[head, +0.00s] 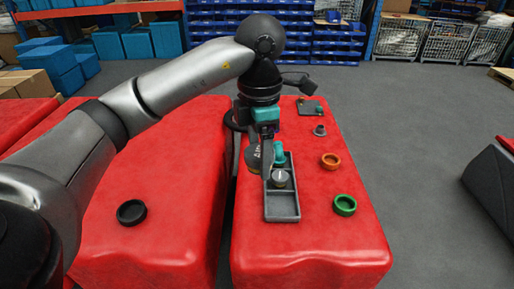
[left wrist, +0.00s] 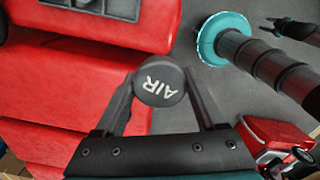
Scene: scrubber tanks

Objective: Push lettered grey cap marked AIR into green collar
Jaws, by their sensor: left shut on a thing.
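My left gripper (head: 259,163) is above the right red tank, beside the grey tray. It is shut on the grey cap marked AIR (left wrist: 160,82), which sits between the fingertips in the left wrist view, its white letters facing the camera. In the head view the cap (head: 252,159) is seen edge-on, tilted, and partly hidden by a finger. The green collar (head: 345,205) lies on the right tank, to the right of the tray and apart from the cap.
An orange collar (head: 330,160) and a small grey collar (head: 319,130) stand behind the green one. A black ring (head: 131,212) lies on the left tank. A gap separates the tanks.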

